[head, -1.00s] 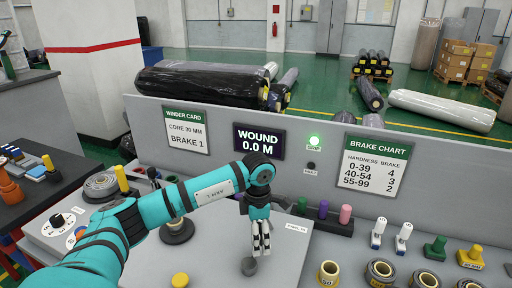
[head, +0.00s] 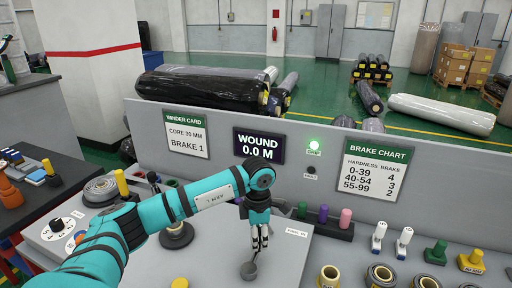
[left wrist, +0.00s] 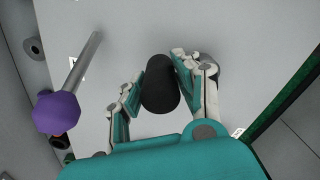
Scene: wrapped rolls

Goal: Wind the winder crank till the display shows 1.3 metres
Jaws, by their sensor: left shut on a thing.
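The display (head: 258,146) on the grey panel reads WOUND 0.0 M. My left gripper (head: 260,245) points down over the grey bench top. In the left wrist view its fingers (left wrist: 155,88) are shut on an upright dark cylinder (left wrist: 160,85). In the head view a round grey piece (head: 249,271) shows just below the fingertips; the fingers hide most of what is above it. I cannot tell from these frames whether the held piece is the crank's handle. My right gripper is not in view.
A green lamp (head: 314,145) is lit beside the display. The winder card (head: 186,134) reads BRAKE 1; the brake chart (head: 374,172) hangs to the right. A rack (head: 318,222) with coloured pegs stands right of my gripper. Several rolls and stamps line the right front.

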